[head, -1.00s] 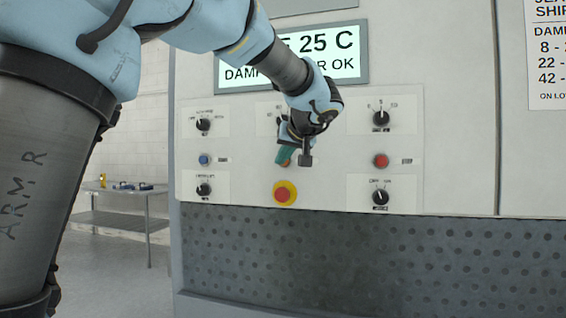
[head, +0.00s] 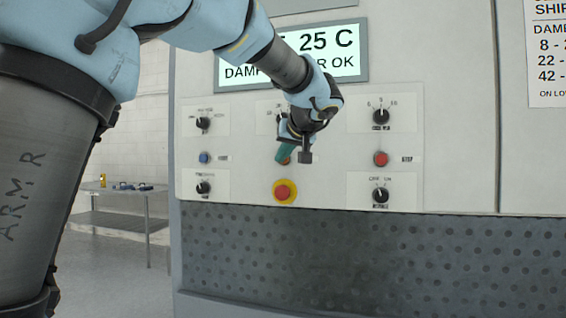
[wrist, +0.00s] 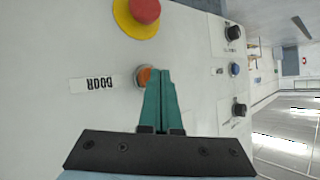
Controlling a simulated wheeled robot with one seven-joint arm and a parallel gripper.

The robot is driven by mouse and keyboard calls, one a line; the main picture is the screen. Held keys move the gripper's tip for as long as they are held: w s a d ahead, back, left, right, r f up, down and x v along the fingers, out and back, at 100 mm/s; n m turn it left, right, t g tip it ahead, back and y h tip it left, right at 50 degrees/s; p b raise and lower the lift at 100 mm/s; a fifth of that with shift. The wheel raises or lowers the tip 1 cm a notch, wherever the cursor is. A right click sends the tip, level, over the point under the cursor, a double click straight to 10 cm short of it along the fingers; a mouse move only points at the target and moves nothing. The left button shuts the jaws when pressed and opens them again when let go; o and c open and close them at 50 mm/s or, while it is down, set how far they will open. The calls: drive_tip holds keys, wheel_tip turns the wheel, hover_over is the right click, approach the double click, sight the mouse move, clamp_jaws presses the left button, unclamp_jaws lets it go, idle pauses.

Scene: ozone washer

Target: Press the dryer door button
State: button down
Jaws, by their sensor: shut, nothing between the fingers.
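The dryer door button is a small orange round button (wrist: 144,76) beside a "DOOR" label (wrist: 101,83), which shows rotated in the wrist view. In the head view a bit of the orange button (head: 287,160) shows next to my gripper (head: 284,153). My gripper's teal fingers are shut together and empty. In the wrist view their tips (wrist: 161,74) lie at the button's right edge and cover part of it. I cannot tell whether the tips touch the button.
A red emergency stop on a yellow ring (head: 284,192) is just below. A red button (head: 380,159) is to the right, a blue button (head: 204,158) to the left. Several black knobs surround them. A display (head: 320,54) is above. A metal table (head: 120,190) stands at far left.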

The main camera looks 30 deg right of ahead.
drive_tip(key=shift+s+a+b, duration=0.4)
drive_tip(key=shift+s+b, duration=0.05)
drive_tip(key=shift+s+f, duration=0.1)
drive_tip(key=shift+s+a+b, duration=1.7)
drive_tip(key=shift+s+b, duration=0.05)
drive_tip(key=shift+b, duration=0.25)
